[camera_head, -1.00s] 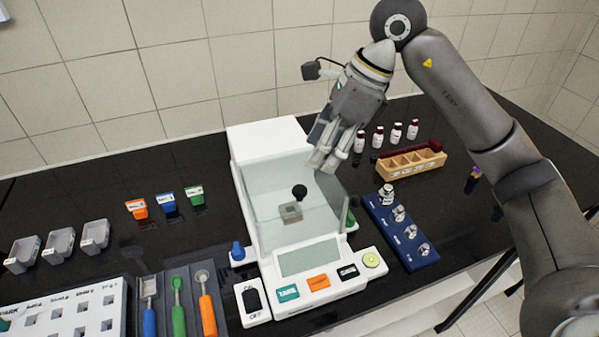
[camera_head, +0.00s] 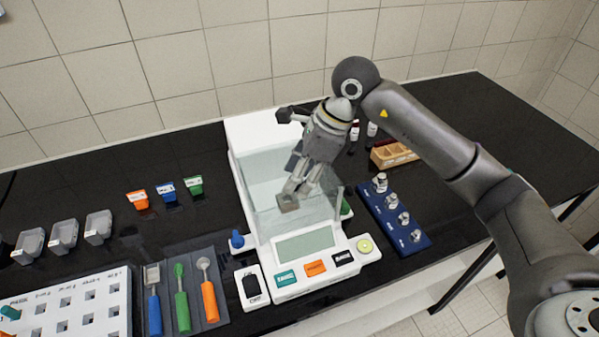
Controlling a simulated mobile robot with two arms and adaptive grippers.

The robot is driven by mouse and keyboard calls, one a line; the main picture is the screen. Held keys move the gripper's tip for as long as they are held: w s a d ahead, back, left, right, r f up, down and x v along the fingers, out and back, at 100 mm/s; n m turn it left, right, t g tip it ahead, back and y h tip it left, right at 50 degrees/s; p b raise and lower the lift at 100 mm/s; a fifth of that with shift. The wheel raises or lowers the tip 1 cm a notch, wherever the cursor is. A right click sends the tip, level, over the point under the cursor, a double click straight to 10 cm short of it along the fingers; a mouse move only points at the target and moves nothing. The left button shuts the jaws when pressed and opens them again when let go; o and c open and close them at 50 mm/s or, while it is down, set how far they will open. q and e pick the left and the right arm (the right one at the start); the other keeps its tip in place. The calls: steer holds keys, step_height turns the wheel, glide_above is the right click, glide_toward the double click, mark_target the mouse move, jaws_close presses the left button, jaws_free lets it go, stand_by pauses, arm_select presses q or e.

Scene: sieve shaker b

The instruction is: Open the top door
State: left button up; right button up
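The white balance (camera_head: 258,128) with a clear glass weighing chamber (camera_head: 262,190) stands at the middle of the bench. I cannot make out the edges of its top door clearly. My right gripper (camera_head: 297,190) points down over the chamber, its fingertips around the spot where the black knob was visible earlier. The fingers cover that knob, so I cannot tell whether they touch or hold it. A small grey block (camera_head: 288,204) shows just below the fingertips. My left gripper is not in view.
A blue weight rack (camera_head: 392,217) stands right of the balance, with a wooden box (camera_head: 390,154) and vials behind it. Small tubs, a tool tray (camera_head: 207,257) and a white holed rack (camera_head: 64,308) lie to the left.

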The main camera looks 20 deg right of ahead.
steer(key=c, duration=0.5)
jaws_close()
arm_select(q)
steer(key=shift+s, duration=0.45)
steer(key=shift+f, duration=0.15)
arm_select(e)
steer(key=shift+w, duration=0.15)
